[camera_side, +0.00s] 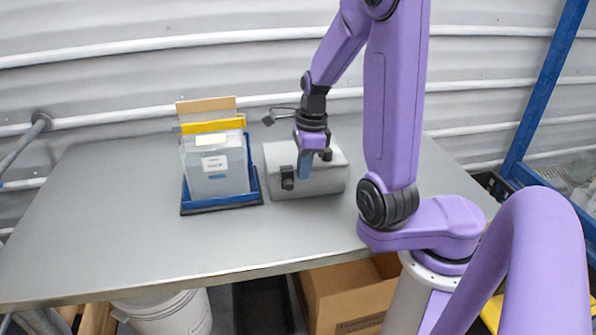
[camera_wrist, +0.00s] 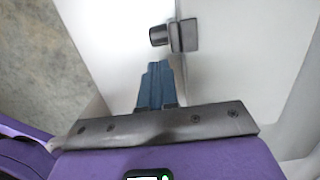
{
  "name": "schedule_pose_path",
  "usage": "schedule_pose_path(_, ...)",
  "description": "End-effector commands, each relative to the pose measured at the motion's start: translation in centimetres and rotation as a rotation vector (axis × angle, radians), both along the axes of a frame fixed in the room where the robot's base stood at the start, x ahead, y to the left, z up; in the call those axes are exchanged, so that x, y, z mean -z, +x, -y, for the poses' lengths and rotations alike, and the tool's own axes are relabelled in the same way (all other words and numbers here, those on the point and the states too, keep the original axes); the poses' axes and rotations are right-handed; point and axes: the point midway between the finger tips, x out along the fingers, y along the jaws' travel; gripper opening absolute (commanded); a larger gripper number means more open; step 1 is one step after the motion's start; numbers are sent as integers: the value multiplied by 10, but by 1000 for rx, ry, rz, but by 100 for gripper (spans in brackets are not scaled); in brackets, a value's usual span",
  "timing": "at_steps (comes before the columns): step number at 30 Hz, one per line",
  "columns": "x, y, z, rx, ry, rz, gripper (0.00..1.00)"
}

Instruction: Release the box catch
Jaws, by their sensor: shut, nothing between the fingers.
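A light grey box (camera_side: 325,182) with a rounded lid sits on the metal table, right of the middle. Its dark catch (camera_side: 287,178) is on the front face, toward the left end. The catch (camera_wrist: 175,37) also shows in the wrist view, near the top, with a round knob on its left side. My gripper (camera_side: 305,172) points down in front of the box, to the right of the catch. Its blue fingers are together and hold nothing. In the wrist view the fingertips (camera_wrist: 158,68) lie a little below the catch, with a gap between them.
A clear container (camera_side: 215,168) with a yellow top bar stands in a blue tray (camera_side: 222,206) left of the box. The table's left and front areas (camera_side: 110,220) are clear. A cardboard box and white bucket are below the table.

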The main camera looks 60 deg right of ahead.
Motion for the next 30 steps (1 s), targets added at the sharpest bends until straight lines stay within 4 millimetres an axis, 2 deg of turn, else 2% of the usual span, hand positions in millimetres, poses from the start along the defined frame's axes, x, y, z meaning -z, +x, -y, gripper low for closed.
schedule_pose_path(6,10,9,-9,-1,1,-1,0)
schedule_pose_path(20,11,12,-11,-1,0,0,0)
schedule_pose_path(30,11,49,-46,-6,0,-2,0)
